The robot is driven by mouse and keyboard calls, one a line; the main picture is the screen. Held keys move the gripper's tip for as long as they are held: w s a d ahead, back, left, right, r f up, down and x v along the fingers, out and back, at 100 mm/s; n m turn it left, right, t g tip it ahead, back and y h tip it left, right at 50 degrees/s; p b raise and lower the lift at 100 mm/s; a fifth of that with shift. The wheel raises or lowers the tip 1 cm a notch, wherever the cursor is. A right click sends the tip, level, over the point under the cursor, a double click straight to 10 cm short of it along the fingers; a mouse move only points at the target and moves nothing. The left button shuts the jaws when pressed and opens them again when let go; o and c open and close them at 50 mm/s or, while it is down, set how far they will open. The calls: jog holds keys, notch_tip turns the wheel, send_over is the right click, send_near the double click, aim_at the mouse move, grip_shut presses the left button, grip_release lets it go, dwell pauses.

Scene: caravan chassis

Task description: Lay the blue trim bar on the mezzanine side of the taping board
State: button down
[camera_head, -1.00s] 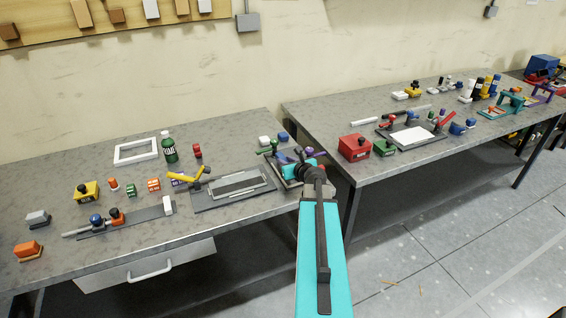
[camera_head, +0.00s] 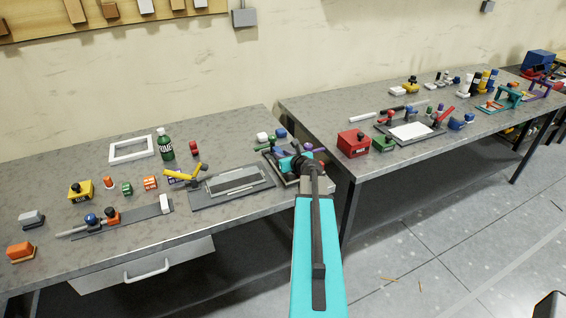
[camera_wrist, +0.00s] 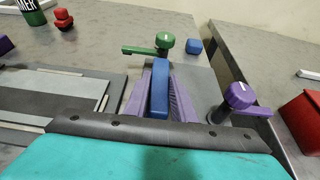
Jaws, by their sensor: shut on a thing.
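A blue bar (camera_wrist: 159,90), which I take for the trim bar, stands lengthwise between the purple jaws of my gripper (camera_wrist: 160,100) in the wrist view. The jaws are shut on it. In the head view my gripper (camera_head: 296,165) is over the right end of the near bench, above a small board with knobs that my arm partly hides. A dark grey board (camera_head: 204,201) with a lighter grey frame lies just left of it; it also shows in the wrist view (camera_wrist: 70,99). I cannot tell for certain which board is the taping board.
A green knob with a lever (camera_wrist: 165,42) stands beyond the bar, and a purple knob (camera_wrist: 240,94) to its right. A small blue block (camera_wrist: 194,46) is behind. A gap separates the benches.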

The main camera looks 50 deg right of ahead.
jog(key=shift+f+b, duration=0.75)
jog(key=shift+f, duration=0.35)
jog(key=shift+f, duration=0.1)
jog(key=c, duration=1.5)
grip_release()
jog(key=shift+b+v, duration=0.85)
jog(key=shift+v, duration=3.15)
jog(key=shift+s+a+r, duration=0.3)
jog(key=shift+s+r, duration=0.1)
jog(key=shift+s, duration=0.1)
jog(key=shift+s+r+p, duration=0.1)
jog(key=shift+r+p, duration=0.05)
jog(key=shift+p, duration=0.65)
jog(key=shift+s+p, duration=0.1)
jog(key=shift+p, duration=0.2)
